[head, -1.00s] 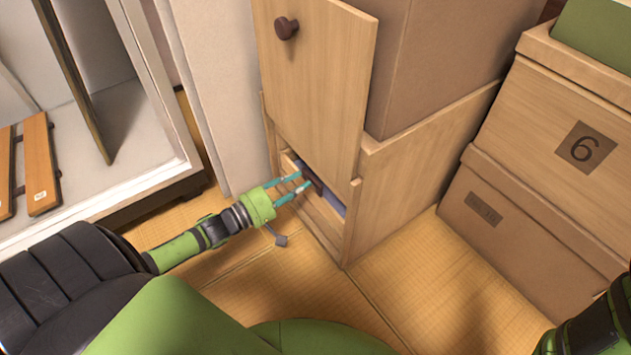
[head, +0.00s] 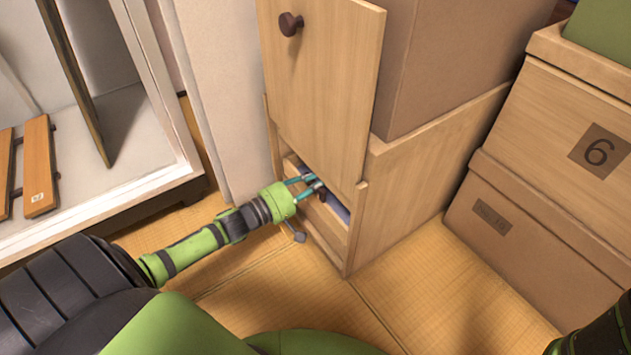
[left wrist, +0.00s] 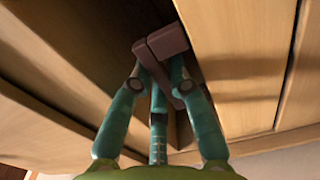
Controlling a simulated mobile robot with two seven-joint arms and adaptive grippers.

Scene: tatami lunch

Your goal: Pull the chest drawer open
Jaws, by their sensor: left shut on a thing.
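The wooden chest (head: 410,175) stands in the middle of the head view. Its low drawer (head: 323,222) is partly open below a large upper front panel (head: 322,95) with a round brown knob (head: 291,24). Something bluish (head: 339,207) shows inside. My left gripper (head: 314,185) is at the drawer opening, under the panel. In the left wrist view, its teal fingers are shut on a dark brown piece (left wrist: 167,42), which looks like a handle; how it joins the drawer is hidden. My right gripper is out of view.
Cardboard boxes (head: 545,135) are stacked to the right of the chest. A pale open cabinet (head: 120,150) stands at the left, and a pale panel (head: 215,95) rises beside the chest. The tatami floor (head: 255,280) in front of the chest is mostly clear.

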